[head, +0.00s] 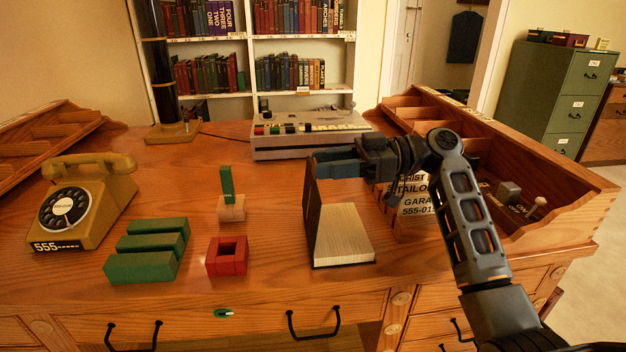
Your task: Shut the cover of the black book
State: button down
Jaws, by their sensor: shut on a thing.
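The black book (342,243) lies on the desk right of centre, its pale page block facing up. Its black cover (313,215) stands raised, nearly upright, along the left side of the pages. My gripper (322,164) reaches in from the right above the far part of the book. Its fingers are shut on the upper edge of the cover.
A red square block (227,256) and a wooden block (231,208) with a green piece stand left of the book. Green blocks (146,252) and a yellow telephone (80,203) are further left. A keyed machine (311,134) stands behind. A lettered box (415,205) is close on the right.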

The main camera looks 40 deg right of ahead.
jog(key=shift+s+d+f+t+y+b, duration=0.3)
jog(key=shift+s+d+y+b, duration=0.1)
jog(key=shift+d+y+b, duration=0.3)
jog(key=c, duration=0.6)
grip_release()
jog(key=s+d+r, duration=0.7)
jog(key=d+r, duration=0.1)
jog(key=r, duration=0.3)
jog(key=shift+s+d+p, duration=0.3)
jog(key=shift+s+d, duration=0.05)
